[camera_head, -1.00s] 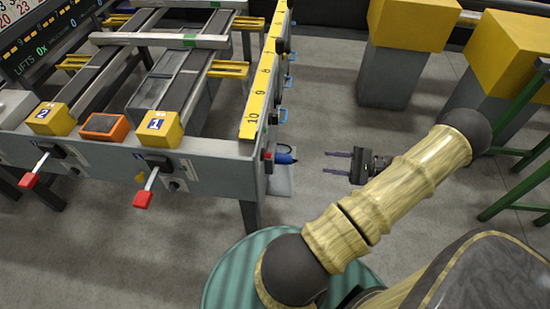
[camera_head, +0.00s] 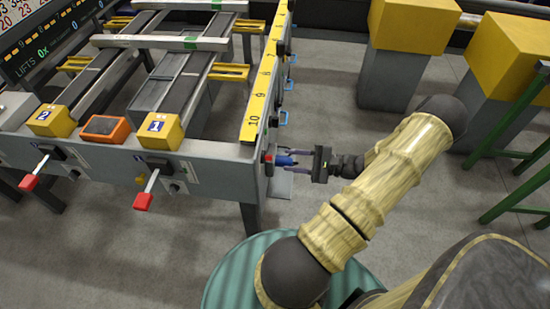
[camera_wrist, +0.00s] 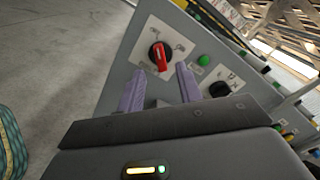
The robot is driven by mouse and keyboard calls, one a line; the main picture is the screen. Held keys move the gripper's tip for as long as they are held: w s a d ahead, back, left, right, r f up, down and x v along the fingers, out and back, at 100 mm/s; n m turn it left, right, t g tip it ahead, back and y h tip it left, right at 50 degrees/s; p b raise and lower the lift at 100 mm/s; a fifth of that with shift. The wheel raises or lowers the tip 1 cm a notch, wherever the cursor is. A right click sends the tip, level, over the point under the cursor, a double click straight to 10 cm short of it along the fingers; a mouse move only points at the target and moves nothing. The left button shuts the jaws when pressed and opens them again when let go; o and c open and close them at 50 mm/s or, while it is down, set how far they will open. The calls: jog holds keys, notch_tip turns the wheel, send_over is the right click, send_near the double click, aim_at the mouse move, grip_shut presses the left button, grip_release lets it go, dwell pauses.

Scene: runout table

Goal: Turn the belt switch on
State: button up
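A rotary switch with a red handle (camera_wrist: 159,56) on a round black base sits on a pale labelled plate in the wrist view. Its lettering is too small to read. My gripper (camera_wrist: 160,82) is open and empty, with its two purple fingers pointing at the panel. The red handle appears just beyond the fingertips, between their lines; no contact is visible. In the head view my gripper (camera_head: 286,157) is at the right end of the table, near its front corner. The switch face cannot be made out there.
A green button (camera_wrist: 203,60) and a black knob (camera_wrist: 220,88) are right of the red handle. Yellow-topped blocks (camera_head: 414,25) stand behind; a green frame (camera_head: 515,125) stands right.

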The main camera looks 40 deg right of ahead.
aim_at(267, 158)
jog(key=x, duration=0.5)
jog(key=shift+w+a, duration=0.3)
grip_shut()
